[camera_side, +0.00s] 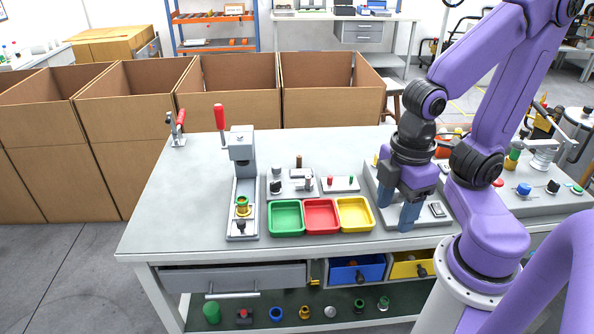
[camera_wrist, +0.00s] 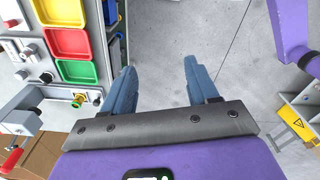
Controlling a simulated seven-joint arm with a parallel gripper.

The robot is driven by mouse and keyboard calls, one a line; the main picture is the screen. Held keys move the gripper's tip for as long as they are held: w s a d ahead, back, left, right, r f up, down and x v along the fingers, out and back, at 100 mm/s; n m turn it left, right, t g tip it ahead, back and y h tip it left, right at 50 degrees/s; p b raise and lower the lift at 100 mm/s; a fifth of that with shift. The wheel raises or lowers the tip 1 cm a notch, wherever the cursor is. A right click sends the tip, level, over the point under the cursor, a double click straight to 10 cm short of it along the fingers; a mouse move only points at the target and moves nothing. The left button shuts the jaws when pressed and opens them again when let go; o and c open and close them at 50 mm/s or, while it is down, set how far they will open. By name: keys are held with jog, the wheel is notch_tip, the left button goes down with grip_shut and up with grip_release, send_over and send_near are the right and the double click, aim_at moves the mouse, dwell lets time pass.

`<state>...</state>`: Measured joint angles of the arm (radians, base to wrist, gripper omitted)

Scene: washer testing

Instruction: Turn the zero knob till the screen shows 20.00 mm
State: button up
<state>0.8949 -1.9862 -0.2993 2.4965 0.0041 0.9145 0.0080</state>
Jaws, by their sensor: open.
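My gripper (camera_side: 398,207) is open and empty, its blue fingers pointing down near the table's front edge, right of the yellow tray. In the wrist view its two fingers (camera_wrist: 158,68) are spread apart over bare grey floor. A small grey unit with a dark face (camera_side: 437,210) sits just right of the fingers in the side view; any reading on it is too small to make out. I cannot tell which part is the zero knob; my arm and gripper hide part of the panel behind them.
Green (camera_side: 286,217), red (camera_side: 321,215) and yellow (camera_side: 355,213) trays stand left of my gripper. A red-handled press (camera_side: 242,150) holds a brass-and-green part (camera_side: 242,206) farther left. A panel with coloured knobs (camera_side: 523,189) is at right. Cardboard boxes (camera_side: 233,78) stand behind the table.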

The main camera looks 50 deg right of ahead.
jog(key=w+a+r+m, duration=0.1)
jog(key=w+a+m, duration=0.3)
jog(key=w+m, duration=0.75)
jog(key=m+t+y, duration=0.2)
jog(key=m+y, duration=0.1)
jog(key=m, duration=2.3)
send_over(277, 166)
jog(key=s+d, duration=0.4)
jog(key=d, duration=0.1)
notch_tip(277, 166, down, 8)
jog(key=x, duration=1.6)
jog(key=shift+w+a, duration=0.1)
jog(key=shift+w, duration=0.25)
jog(key=shift+n, duration=0.25)
jog(key=c, duration=1)
